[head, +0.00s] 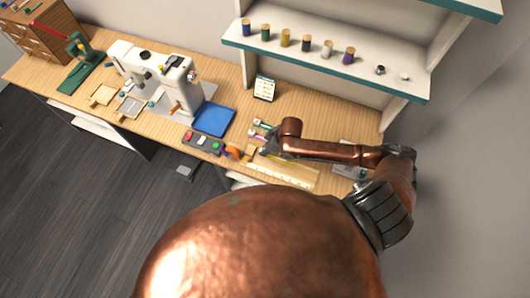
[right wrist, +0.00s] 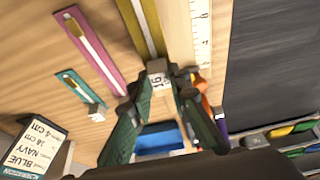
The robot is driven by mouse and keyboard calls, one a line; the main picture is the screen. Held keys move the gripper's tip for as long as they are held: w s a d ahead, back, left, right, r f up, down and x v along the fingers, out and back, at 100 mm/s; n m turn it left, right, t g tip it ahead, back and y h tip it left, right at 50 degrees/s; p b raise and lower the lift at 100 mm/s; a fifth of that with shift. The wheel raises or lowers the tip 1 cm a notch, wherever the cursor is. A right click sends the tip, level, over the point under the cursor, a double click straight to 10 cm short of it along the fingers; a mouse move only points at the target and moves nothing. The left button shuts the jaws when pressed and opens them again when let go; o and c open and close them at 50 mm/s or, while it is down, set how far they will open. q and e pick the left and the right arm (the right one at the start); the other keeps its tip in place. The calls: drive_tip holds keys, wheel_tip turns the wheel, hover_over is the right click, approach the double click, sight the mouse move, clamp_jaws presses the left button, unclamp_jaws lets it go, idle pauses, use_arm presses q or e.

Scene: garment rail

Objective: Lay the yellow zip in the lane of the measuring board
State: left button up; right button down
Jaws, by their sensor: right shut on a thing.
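My right gripper (head: 268,148) is low over the bench, beside the measuring board (head: 285,170). In the right wrist view its two dark green fingers (right wrist: 160,95) are shut on the end of the yellow zip (right wrist: 146,28), at a pale tag marked 16. The zip runs straight away from the fingers. It lies alongside the pale measuring board, whose printed scale (right wrist: 201,30) shows just to its right. I cannot tell whether the zip touches the board or hangs above it. My left gripper is out of view.
A magenta zip (right wrist: 90,45) and a teal zip (right wrist: 78,88) lie left of the yellow one. A size card (head: 264,88) stands behind. A blue tray (head: 213,119), a button panel (head: 203,143) and a sewing machine (head: 155,78) are to the left. A shelf (head: 330,60) holds thread spools.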

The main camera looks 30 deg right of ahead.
sight(274, 157)
drive_tip(key=shift+s+f, duration=0.1)
drive_tip(key=shift+f, duration=1.15)
drive_tip(key=c, duration=1.8)
unclamp_jaws()
drive_tip(key=shift+f, duration=0.1)
drive_tip(key=v, duration=1.2)
drive_tip(key=shift+a+p, duration=0.1)
drive_tip(key=shift+p, duration=0.3)
